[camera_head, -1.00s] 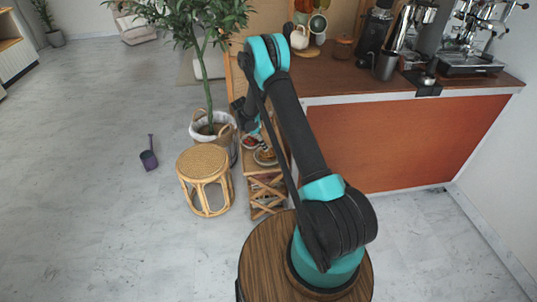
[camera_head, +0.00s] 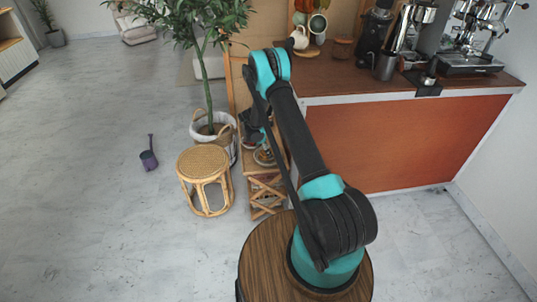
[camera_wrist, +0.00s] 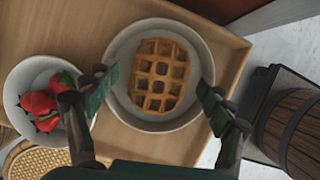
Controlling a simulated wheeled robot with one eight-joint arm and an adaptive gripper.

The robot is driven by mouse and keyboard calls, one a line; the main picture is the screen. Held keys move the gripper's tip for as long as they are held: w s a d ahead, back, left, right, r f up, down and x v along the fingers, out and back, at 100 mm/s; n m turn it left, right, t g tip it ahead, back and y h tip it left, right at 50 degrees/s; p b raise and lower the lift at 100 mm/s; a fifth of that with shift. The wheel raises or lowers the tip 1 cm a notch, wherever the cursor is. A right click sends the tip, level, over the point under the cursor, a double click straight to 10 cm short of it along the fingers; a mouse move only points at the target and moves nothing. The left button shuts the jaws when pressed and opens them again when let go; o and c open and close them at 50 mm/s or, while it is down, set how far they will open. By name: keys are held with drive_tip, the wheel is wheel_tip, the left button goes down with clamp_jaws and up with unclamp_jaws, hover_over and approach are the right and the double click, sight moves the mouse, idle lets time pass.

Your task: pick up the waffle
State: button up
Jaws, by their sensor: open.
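The waffle (camera_wrist: 159,74) is golden brown with a grid of square pockets. It lies in a pale round bowl (camera_wrist: 203,52) on a light wooden shelf top. In the wrist view my gripper (camera_wrist: 156,88) is open and empty, with one finger on each side of the waffle, appearing over the bowl's left and right rims. I cannot tell the exact height of the fingertips above the bowl. In the head view the bowl (camera_head: 264,158) is small beside the plant, and my arm hides part of that area.
A white bowl of strawberries (camera_wrist: 40,98) stands close left of the waffle's bowl. A wooden barrel (camera_wrist: 291,128) is at the right. A rattan stool (camera_head: 203,163), a potted plant (camera_head: 209,118) and the counter (camera_head: 400,142) surround the shelf.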

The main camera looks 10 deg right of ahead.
drive_tip(key=shift+f, duration=0.25)
idle(0.3)
drive_tip(key=c, duration=1.3)
drive_tip(key=shift+o, duration=0.2)
